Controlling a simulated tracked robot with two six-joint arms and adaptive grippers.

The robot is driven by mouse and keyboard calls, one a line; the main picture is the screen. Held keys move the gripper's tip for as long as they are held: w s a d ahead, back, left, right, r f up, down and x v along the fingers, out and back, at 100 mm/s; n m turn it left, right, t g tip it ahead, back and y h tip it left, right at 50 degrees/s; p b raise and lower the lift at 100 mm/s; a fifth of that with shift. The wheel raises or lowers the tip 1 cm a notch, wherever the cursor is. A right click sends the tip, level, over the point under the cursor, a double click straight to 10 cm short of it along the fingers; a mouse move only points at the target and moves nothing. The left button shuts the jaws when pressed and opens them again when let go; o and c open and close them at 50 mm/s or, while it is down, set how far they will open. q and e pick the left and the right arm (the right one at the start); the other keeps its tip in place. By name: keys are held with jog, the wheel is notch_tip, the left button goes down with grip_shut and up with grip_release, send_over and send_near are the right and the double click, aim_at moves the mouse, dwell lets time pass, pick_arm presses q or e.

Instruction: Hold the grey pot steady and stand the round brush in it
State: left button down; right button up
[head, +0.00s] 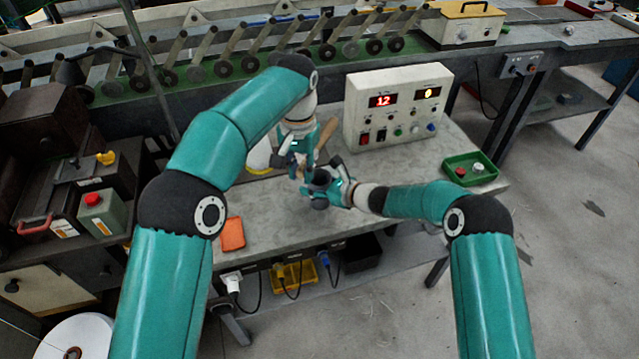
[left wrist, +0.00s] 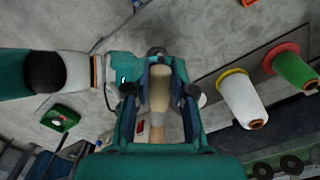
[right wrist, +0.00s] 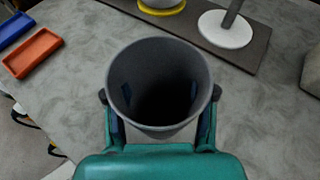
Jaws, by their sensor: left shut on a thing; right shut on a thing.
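The grey pot (right wrist: 160,85) shows in the right wrist view with its round mouth toward the camera. Its dark inside looks empty. My right gripper (right wrist: 160,94) is shut around the pot, one finger on each side. The round brush (left wrist: 159,90) shows between the fingers of my left gripper (left wrist: 160,76), with a pale wooden handle. In the head view the brush's handle (head: 327,133) slants up and right from my left gripper (head: 299,170). My right gripper (head: 316,188) is close below it. The brush's bristles and most of the pot are hidden there.
A control box (head: 395,105) with red digits stands behind the grippers. A green tray (head: 470,168) is at the bench's right, an orange tray (head: 232,234) at its left front. Spools (left wrist: 240,97) stand on a dark board near the left gripper. The bench's front right is clear.

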pick_arm(q)
notch_tip(320, 180, down, 7)
dwell(0.8)
jog(key=c, duration=0.9)
grip_release()
jog(key=shift+r, duration=0.1)
notch_tip(320, 180, up, 12)
jog(key=shift+f, duration=0.1)
